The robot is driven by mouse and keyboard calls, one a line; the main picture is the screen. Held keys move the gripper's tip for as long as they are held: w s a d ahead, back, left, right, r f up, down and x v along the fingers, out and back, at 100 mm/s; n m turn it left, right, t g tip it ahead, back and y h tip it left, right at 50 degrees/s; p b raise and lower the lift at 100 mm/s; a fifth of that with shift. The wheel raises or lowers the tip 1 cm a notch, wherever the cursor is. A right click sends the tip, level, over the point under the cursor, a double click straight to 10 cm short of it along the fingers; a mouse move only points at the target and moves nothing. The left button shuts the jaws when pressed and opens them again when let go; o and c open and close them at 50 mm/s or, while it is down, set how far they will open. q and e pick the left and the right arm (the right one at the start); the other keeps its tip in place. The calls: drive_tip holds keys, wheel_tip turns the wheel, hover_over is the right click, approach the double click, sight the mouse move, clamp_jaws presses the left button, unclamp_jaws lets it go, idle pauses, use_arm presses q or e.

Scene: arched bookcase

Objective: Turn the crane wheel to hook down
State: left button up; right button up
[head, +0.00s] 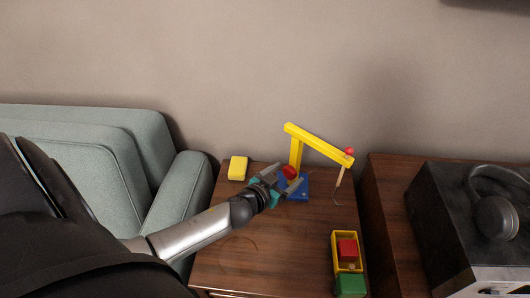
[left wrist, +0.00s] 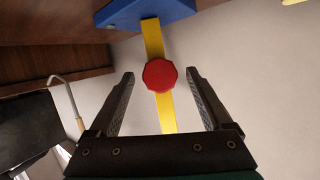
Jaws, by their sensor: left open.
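The toy crane stands on the wooden cabinet, with a blue base (head: 293,188), a yellow post and a yellow arm (head: 318,144) reaching right. Its red wheel (head: 290,171) is on the post, low down. In the left wrist view the red wheel (left wrist: 160,75) shows in front of the yellow post (left wrist: 167,112). My left gripper (head: 286,180) is open, with a finger to either side of the wheel in the wrist view; I see no contact. The grey hook (head: 337,201) hangs from the arm's tip near the cabinet top. My right gripper is not in view.
A yellow block (head: 238,168) lies at the cabinet's back left. A toy truck with a yellow bed (head: 335,252), red block and green cab (head: 350,285) is at the front right. A grey-green sofa (head: 178,195) stands left. Headphones (head: 497,215) rest on a black box at right.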

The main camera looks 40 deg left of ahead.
use_arm(q)
drive_tip(key=p+v, duration=0.3)
drive_tip(key=v, duration=1)
drive_tip(key=shift+p, duration=0.3)
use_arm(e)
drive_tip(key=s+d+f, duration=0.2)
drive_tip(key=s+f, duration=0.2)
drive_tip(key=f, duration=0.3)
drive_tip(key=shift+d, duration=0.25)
